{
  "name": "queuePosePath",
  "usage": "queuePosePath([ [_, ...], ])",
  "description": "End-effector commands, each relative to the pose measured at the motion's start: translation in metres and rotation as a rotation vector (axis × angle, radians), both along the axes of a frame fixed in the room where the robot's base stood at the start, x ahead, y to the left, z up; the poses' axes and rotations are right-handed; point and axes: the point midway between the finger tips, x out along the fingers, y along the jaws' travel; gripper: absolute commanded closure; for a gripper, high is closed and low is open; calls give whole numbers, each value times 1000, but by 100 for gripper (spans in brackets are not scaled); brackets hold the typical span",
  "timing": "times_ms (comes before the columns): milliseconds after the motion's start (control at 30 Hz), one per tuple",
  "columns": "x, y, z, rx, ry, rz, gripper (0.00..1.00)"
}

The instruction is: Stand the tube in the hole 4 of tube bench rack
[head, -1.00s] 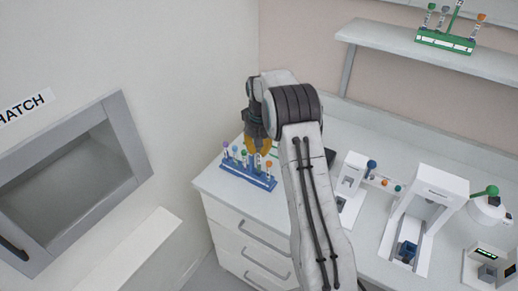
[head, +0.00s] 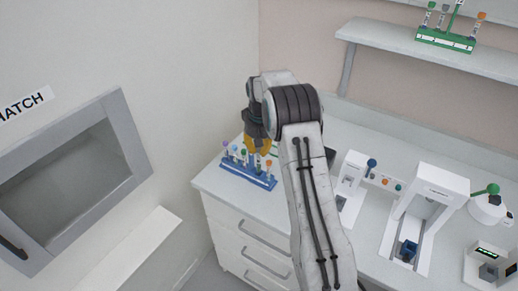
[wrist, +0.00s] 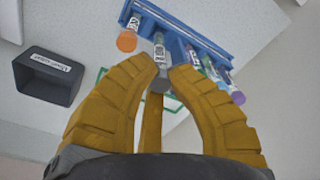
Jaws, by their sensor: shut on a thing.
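The blue tube bench rack (head: 262,181) stands on the left end of the bench and holds several tubes with coloured caps. My gripper (head: 258,150) is over its back side, pointing down. In the wrist view my yellow fingers (wrist: 163,70) are closed around a tube (wrist: 159,45) with a pale grey top, and the rack (wrist: 186,27) lies just beyond them. The held tube lines up with the rack row, between an orange-capped tube (wrist: 127,41) and the other tubes. Its lower end is hard to see, so I cannot tell how deep it sits in a hole.
A dark labelled box (wrist: 48,75) is beside the rack on the bench. White devices (head: 428,205) stand to the right. A shelf (head: 430,50) above carries a green rack (head: 445,40) with tubes. A wall hatch (head: 75,175) is at left.

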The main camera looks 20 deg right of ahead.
Motion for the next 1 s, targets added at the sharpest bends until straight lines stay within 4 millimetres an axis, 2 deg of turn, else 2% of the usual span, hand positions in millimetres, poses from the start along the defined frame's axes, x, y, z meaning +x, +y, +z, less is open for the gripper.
queuePosePath([
  [33, -3, 1, -5, 2, 12, 0, 100],
  [333, -3, 1, -7, 4, 16, 1, 100],
  [1000, -2, 0, 2, 2, 12, 0, 100],
])
